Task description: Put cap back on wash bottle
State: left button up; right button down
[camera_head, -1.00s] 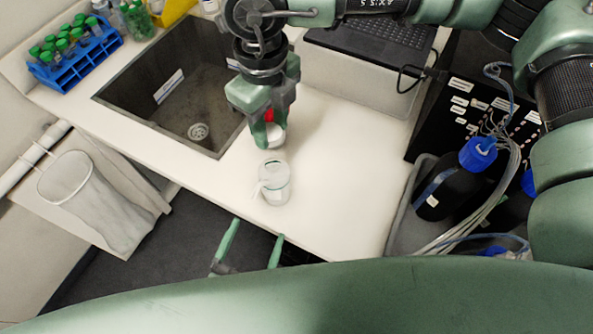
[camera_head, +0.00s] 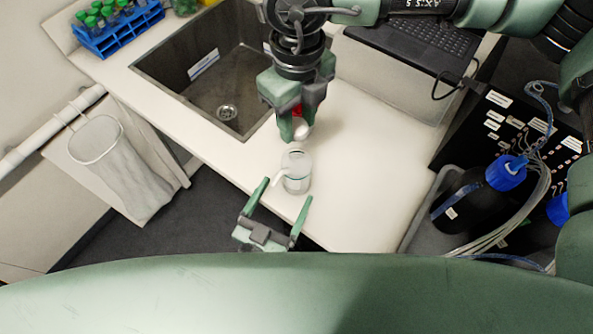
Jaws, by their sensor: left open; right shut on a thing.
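The wash bottle (camera_head: 297,172) is a clear, roundish container standing upright on the white counter, with a pale tube or spout on its left side. The cap (camera_head: 303,131), white with a red part, is in my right gripper (camera_head: 296,128), which is shut on it and points down. The cap shows just above the bottle in the picture; its height over the counter is hard to tell. My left gripper (camera_head: 287,190) is open and empty, its two fingers spread at the near side of the bottle. It does not grip the bottle.
A dark sink (camera_head: 205,78) lies left of the bottle. A blue rack (camera_head: 118,32) of green-capped tubes is at the upper left. A dark bottle with a blue cap (camera_head: 506,172), with cables, stands at the right. A laptop (camera_head: 430,40) is at the back. The counter right of the bottle is clear.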

pick_arm(q)
jog(key=x, duration=0.6)
jog(key=shift+w+d, duration=0.1)
jog(key=shift+w, duration=0.05)
grip_shut()
pick_arm(e)
send_over(298, 147)
jog(key=s, duration=0.1)
jog(key=shift+s+f, duration=0.2)
jog(key=shift+f, duration=2.3)
jog(key=shift+f, duration=0.9)
jog(key=shift+f, duration=0.55)
